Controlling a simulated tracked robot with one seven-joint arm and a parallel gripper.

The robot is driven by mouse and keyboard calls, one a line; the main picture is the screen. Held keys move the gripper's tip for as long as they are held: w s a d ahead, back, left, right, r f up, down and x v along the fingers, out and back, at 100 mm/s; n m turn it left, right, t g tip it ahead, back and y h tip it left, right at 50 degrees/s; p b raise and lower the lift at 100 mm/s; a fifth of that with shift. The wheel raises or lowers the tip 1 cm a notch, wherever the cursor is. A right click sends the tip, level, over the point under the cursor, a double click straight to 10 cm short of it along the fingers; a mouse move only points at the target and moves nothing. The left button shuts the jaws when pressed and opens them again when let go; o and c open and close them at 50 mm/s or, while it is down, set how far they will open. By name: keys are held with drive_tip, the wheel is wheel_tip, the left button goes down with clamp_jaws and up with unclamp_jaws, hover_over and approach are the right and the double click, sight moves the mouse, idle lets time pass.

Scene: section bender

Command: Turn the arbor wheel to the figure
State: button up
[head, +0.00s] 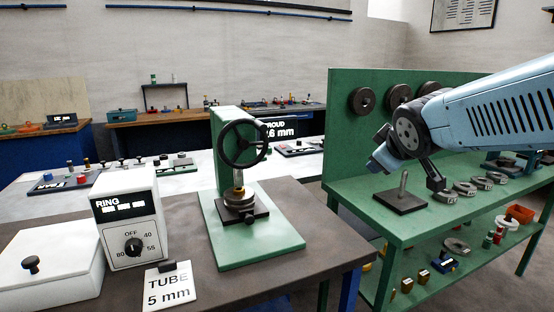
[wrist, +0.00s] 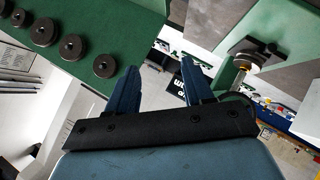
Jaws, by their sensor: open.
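The arbor wheel (head: 243,143) is a black spoked handwheel on a green press frame (head: 225,140) with a green base plate on the dark table. A vertical spindle below it meets a dark block with a round die (head: 239,199). The wheel also shows in the wrist view, partly hidden behind my finger, with the die (wrist: 246,56) near it. My gripper (wrist: 156,92) is open and empty, apart from the wheel; in the head view my arm is at right, over the green bench.
A white "RING" box (head: 128,222) with a dial stands left of the press. A "TUBE 5 mm" card (head: 168,290) lies in front, and a white lidded box (head: 48,265) is at far left. The green bench (head: 405,235) holds a post and several rings, with discs on its back panel.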

drive_tip(key=s+f+m+g, duration=0.2)
drive_tip(key=s+m+g, duration=0.1)
drive_tip(key=s, duration=0.4)
drive_tip(key=s+f+m+g+y, duration=0.1)
drive_tip(key=s+f+m+g, duration=0.1)
drive_tip(key=s+m, duration=0.3)
drive_tip(key=s+f, duration=0.1)
drive_tip(key=s, duration=0.2)
drive_tip(key=shift+d+g, duration=0.15)
drive_tip(key=shift+g, duration=0.25)
idle(0.4)
